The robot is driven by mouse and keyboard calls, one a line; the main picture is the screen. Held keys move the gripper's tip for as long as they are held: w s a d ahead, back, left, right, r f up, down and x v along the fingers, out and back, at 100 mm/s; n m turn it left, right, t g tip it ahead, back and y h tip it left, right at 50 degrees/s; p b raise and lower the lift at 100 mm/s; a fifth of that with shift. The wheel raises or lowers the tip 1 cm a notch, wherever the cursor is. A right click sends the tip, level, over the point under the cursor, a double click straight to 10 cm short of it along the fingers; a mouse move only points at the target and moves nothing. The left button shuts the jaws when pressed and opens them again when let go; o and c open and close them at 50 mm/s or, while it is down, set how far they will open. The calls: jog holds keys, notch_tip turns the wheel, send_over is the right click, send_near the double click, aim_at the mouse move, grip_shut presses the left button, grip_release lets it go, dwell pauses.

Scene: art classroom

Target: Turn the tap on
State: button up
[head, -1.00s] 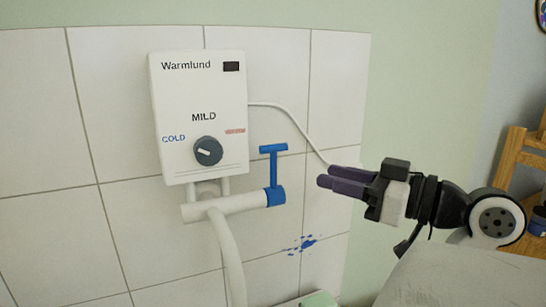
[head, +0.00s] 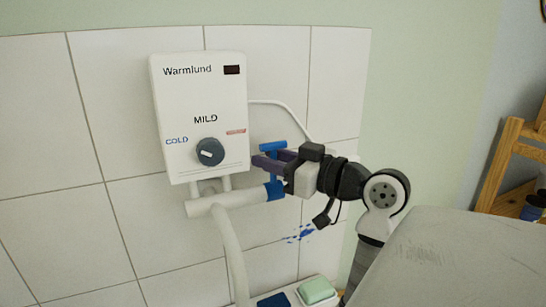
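The tap is a white horizontal pipe (head: 230,198) under the white Warmlund water heater (head: 203,100), with a blue T-shaped handle (head: 272,146) standing upright at its right end. My gripper (head: 264,162) is at the handle's upright stem, just below the crossbar. Its purple fingers point left and reach past the stem. The stem is partly hidden by the fingers, and I cannot tell whether they press on it or how wide they are apart.
A white spout pipe (head: 232,250) hangs down from the tap. Green soap (head: 317,289) and a dark blue item (head: 274,300) lie on a ledge below. A white cable (head: 288,112) runs from the heater. A wooden rack (head: 500,160) stands at the right.

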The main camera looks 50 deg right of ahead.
jog(key=shift+c, duration=0.4)
grip_shut()
jog(key=shift+f+b, duration=0.15)
jog(key=shift+b, duration=0.2)
jog(key=shift+s+a+f+n+t+b, duration=0.15)
jog(key=shift+s+f+n+t+b, duration=0.2)
jog(key=shift+b, duration=0.9)
jog(key=t+b, duration=0.1)
jog(key=b, duration=0.1)
jog(key=s+n+b, duration=0.1)
jog(key=b, duration=0.1)
jog(key=shift+a+t+y+b, duration=0.3)
jog(key=shift+t+b, duration=0.05)
jog(key=shift+s+a+r+n+t+b, duration=0.1)
jog(key=shift+s+r+n+t+b, duration=0.1)
jog(key=shift+r+n+t+b, duration=0.25)
jog(key=shift+f, duration=0.15)
jog(key=shift+o, duration=0.4)
grip_release()
